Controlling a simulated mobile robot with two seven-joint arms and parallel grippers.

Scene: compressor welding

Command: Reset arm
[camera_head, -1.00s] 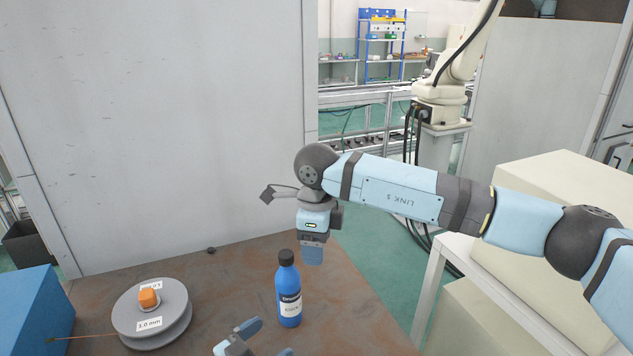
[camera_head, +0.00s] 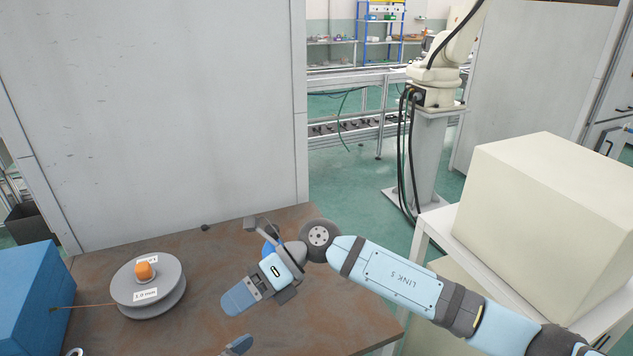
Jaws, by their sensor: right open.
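My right gripper (camera_head: 240,299) is over the table, pointing down and to the left. It is open, and nothing shows between its fingers. One flat blue finger shows clearly; the other is mostly hidden. A blue bottle (camera_head: 270,242) stands behind this gripper's wrist, mostly hidden by it; I cannot tell whether they touch. A small part of what looks like my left gripper (camera_head: 238,345) shows at the bottom edge. The rest of it is out of the picture, so its jaws cannot be judged.
A grey wire spool (camera_head: 172,292) with an orange hub lies on the rusty brown table (camera_head: 340,330). A blue box (camera_head: 28,295) is at the far left. A grey panel (camera_head: 160,120) stands behind the table. A cream box (camera_head: 545,215) sits on a white stand at right.

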